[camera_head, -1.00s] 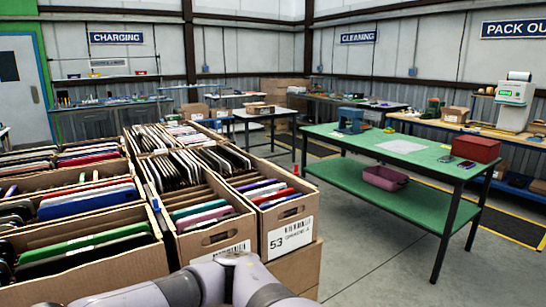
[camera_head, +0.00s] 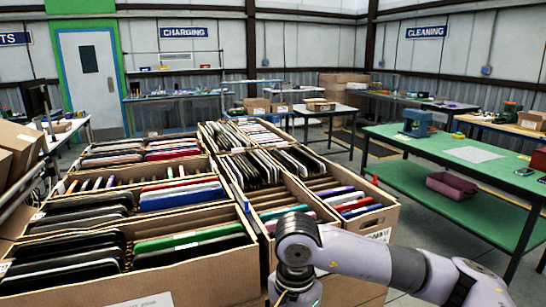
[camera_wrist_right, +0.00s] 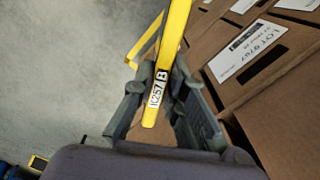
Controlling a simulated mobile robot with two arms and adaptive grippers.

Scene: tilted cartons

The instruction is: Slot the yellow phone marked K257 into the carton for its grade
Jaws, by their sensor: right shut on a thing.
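The yellow phone (camera_wrist_right: 172,40) shows edge-on in the right wrist view. A white label on its edge reads K257, with a B on a black patch. My right gripper (camera_wrist_right: 158,92) is shut on the phone. In the head view, my right arm (camera_head: 350,255) reaches in from the right, and its wrist bends down in front of the cartons; the phone is not visible there. Open-topped cartons (camera_head: 215,272) packed with phones stand tilted in rows. Their grade marks cannot be read in the head view. My left gripper is out of view.
A green table (camera_head: 450,147) with a blue device (camera_head: 417,122) and a pink bin (camera_head: 451,186) on its shelf stands to the right. The right wrist view shows carton faces with white labels (camera_wrist_right: 248,50), one reading LOT, beside grey floor (camera_wrist_right: 60,60).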

